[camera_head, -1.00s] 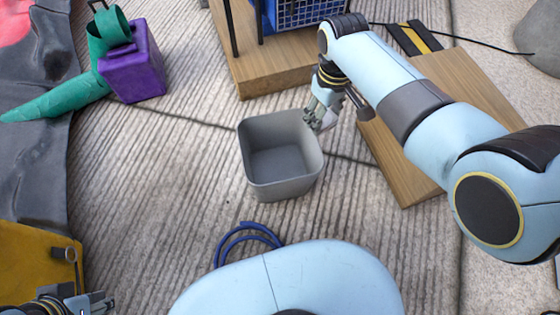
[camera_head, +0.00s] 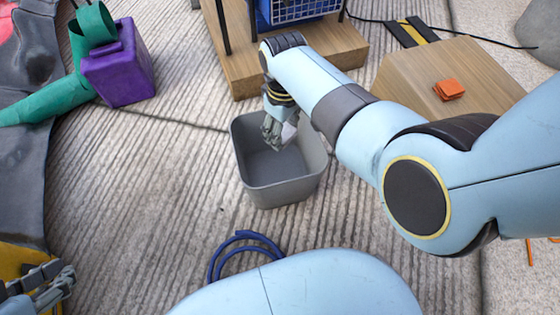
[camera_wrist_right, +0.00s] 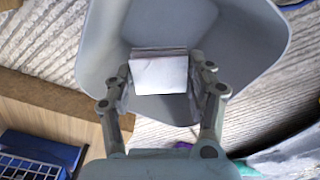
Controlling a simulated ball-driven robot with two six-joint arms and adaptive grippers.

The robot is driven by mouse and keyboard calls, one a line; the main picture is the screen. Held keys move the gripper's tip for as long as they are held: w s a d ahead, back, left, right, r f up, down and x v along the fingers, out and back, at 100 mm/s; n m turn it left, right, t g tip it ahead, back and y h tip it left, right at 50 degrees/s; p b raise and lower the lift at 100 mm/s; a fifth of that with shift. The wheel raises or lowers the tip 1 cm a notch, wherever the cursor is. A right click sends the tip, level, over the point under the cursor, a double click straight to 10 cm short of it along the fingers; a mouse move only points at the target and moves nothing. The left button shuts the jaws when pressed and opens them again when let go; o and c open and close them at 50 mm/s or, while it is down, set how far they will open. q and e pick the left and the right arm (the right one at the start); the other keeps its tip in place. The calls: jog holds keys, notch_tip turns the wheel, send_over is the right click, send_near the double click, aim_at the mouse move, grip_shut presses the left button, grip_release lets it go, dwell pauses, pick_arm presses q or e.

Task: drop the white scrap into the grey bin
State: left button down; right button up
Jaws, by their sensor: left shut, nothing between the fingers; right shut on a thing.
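The grey bin (camera_head: 290,191) stands open on the ridged floor in the middle of the head view; its inner wall also shows in the right wrist view (camera_wrist_right: 262,35). My right gripper (camera_head: 272,140) hangs over the bin's opening. It is shut on the white scrap (camera_wrist_right: 160,75), a flat, squarish piece between the fingertips in the right wrist view. In the head view only a bit of the scrap (camera_head: 289,131) shows beside the fingers. My left gripper (camera_head: 68,278) is at the lower left, shut and empty, away from the bin.
A wooden platform (camera_head: 345,55) with a blue crate (camera_head: 300,10) stands behind the bin. Orange pieces (camera_head: 449,89) lie on another wooden block (camera_head: 480,60) at the right. A purple block (camera_head: 120,70) with green strap is upper left. A blue hose (camera_head: 225,250) lies before the bin.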

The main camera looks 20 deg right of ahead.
pick_arm(q)
jog(key=shift+f+t, duration=0.35)
jog(key=shift+t, duration=0.05)
pick_arm(e)
jog(key=shift+f, duration=0.25)
jog(key=o, duration=0.9)
jog(key=r+p, duration=0.6)
jog(key=r, duration=0.1)
jog(key=shift+w+r, duration=0.1)
jog(key=shift+w, duration=0.1)
pick_arm(q)
jog(key=w+r+t+p, duration=0.1)
jog(key=w+r+p, duration=0.1)
jog(key=r, duration=0.6)
jog(key=w+r+p, duration=0.2)
jog(key=r+p, duration=0.3)
jog(key=r, duration=0.3)
jog(key=shift+r+t, duration=0.35)
jog(key=shift+t, duration=0.05)
pick_arm(e)
jog(key=shift+s+d+r+m, duration=0.75)
jog(key=shift+s+d+r, duration=1)
jog(key=shift+d, duration=1.25)
jog(key=shift+s+d+r+m, duration=0.7)
jog(key=shift+s+d+r, duration=1)
jog(key=shift+d, duration=1.25)
jog(key=shift+s+d+r+m, duration=0.75)
jog(key=shift+s+d+r, duration=0.6)
jog(key=shift+d+r, duration=1.2)
